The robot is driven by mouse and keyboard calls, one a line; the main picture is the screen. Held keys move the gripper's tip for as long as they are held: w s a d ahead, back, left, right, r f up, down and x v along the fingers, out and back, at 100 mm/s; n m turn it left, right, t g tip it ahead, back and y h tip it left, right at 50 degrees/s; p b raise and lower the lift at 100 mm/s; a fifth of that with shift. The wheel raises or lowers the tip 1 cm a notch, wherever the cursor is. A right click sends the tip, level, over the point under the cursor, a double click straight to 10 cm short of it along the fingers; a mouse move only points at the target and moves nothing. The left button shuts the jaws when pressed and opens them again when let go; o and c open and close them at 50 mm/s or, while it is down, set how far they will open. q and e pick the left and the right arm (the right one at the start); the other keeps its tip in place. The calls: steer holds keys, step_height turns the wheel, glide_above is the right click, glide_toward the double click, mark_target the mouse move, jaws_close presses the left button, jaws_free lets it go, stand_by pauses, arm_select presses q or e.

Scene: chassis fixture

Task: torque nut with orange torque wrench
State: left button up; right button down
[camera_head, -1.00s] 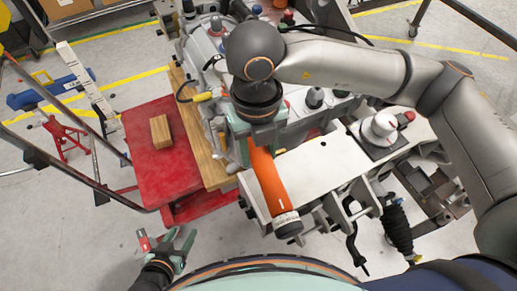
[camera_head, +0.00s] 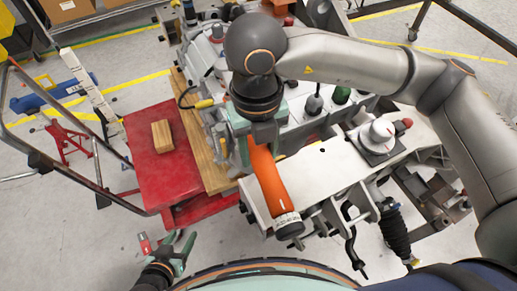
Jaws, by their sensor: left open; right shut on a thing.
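The orange torque wrench (camera_head: 268,182) has a thick orange body and a silver-and-black end at the front. My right gripper (camera_head: 254,135) is shut on it at its far end, over the left part of the chassis fixture (camera_head: 310,172). The wrench points down and slightly right in the picture, above the pale metal plate. The nut and the wrench head are hidden behind my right gripper and wrist. My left gripper (camera_head: 166,248) is open and empty, low at the left, over the floor and away from the fixture.
A red platform (camera_head: 160,185) with a small wooden block (camera_head: 162,136) stands left of the fixture. A metal rail (camera_head: 75,172) runs along its left side. A white knob-like part (camera_head: 380,132) stands on the fixture at right. Grey floor is clear at lower left.

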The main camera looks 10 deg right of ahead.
steer(key=shift+r+p, duration=0.7)
steer(key=shift+r, duration=0.85)
